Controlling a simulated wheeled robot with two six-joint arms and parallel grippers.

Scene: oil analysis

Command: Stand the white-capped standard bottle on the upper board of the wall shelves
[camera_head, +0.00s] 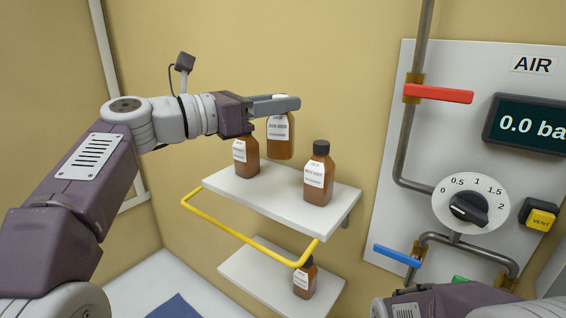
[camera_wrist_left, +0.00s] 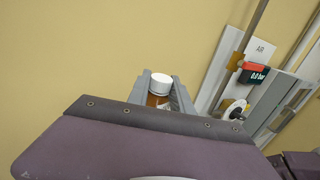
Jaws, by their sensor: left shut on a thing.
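The white-capped bottle (camera_head: 281,146) is brown with a white label. My left gripper (camera_head: 279,104) is shut on it near the neck, so the cap is mostly hidden in the head view. The white cap (camera_wrist_left: 160,81) shows between the fingers in the left wrist view. The bottle hangs about upright at the back of the upper board (camera_head: 270,194). Its base appears slightly above the board, though the exact gap is hard to tell. My right gripper is out of view; only part of my right arm shows at the bottom right.
A brown bottle (camera_head: 246,160) stands on the board at left, its top hidden by my gripper. A black-capped bottle (camera_head: 318,176) stands at right. A yellow rail (camera_head: 243,236) runs along the front. Another bottle (camera_head: 305,280) stands on the lower board (camera_head: 259,275). An air panel (camera_head: 407,142) is at right.

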